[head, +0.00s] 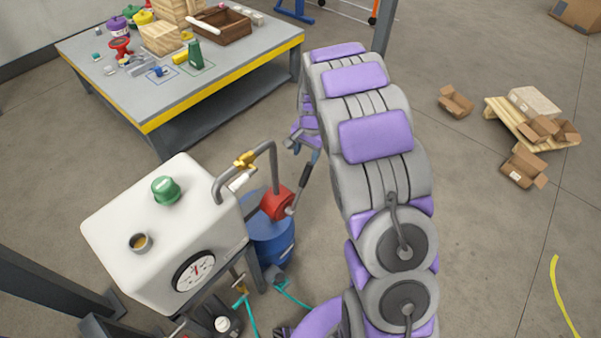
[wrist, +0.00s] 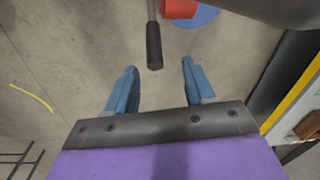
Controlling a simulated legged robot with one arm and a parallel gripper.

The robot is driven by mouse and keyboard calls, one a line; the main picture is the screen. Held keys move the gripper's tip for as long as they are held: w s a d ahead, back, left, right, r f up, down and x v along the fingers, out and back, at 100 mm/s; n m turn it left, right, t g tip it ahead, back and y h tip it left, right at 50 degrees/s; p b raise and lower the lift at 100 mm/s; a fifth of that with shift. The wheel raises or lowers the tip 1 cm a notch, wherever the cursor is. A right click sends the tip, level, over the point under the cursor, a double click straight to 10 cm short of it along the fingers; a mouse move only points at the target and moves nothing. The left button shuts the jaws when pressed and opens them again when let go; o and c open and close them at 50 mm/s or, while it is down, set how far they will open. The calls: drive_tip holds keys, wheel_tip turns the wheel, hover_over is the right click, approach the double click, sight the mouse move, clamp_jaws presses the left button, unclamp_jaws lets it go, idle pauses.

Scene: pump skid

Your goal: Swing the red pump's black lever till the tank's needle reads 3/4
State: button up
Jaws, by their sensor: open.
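The red pump (head: 277,203) is mounted on a blue drum beside the white tank (head: 150,240). It also shows at the top of the wrist view (wrist: 180,8). Its black lever (head: 304,178) points up and away from the pump. The tank's round gauge (head: 195,271) faces front; its small needle looks near upright, but the exact reading is too small to tell. My gripper (head: 313,153) is close to the lever's end. In the wrist view the open blue fingers (wrist: 159,67) have the lever's black grip (wrist: 154,45) just beyond their tips, between their lines, not held.
A grey pipe with a yellow valve (head: 244,160) arches from tank to pump, close to the lever. A workbench (head: 230,62) with loose parts stands behind. A pallet with boxes (head: 530,118) lies at right. The floor right of my arm is mostly clear.

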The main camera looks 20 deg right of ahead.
sight(305, 170)
drive_tip(key=d+f+b, duration=0.1)
drive_tip(key=d+f, duration=0.3)
drive_tip(key=f, duration=0.1)
drive_tip(key=a+f, duration=0.4)
drive_tip(key=a, duration=0.1)
drive_tip(key=shift+w+a+f+b, duration=0.1)
drive_tip(key=shift+f+b, duration=0.3)
drive_tip(key=shift+o, duration=0.2)
drive_tip(key=d, duration=0.3)
drive_tip(key=shift+w+d+f, duration=0.15)
drive_tip(key=shift+w+d, duration=0.05)
drive_tip(key=shift+d, duration=0.2)
drive_tip(key=a, duration=0.2)
drive_tip(key=shift+s+a, duration=0.1)
drive_tip(key=shift+a, duration=0.3)
drive_tip(key=c, duration=0.6)
drive_tip(key=shift+c, duration=0.7)
drive_tip(key=shift+d, duration=0.3)
drive_tip(key=shift+c, duration=0.8)
drive_tip(key=shift+w+d, duration=0.25)
drive_tip(key=shift+d, duration=0.25)
clamp_jaws()
drive_tip(key=shift+a, duration=0.15)
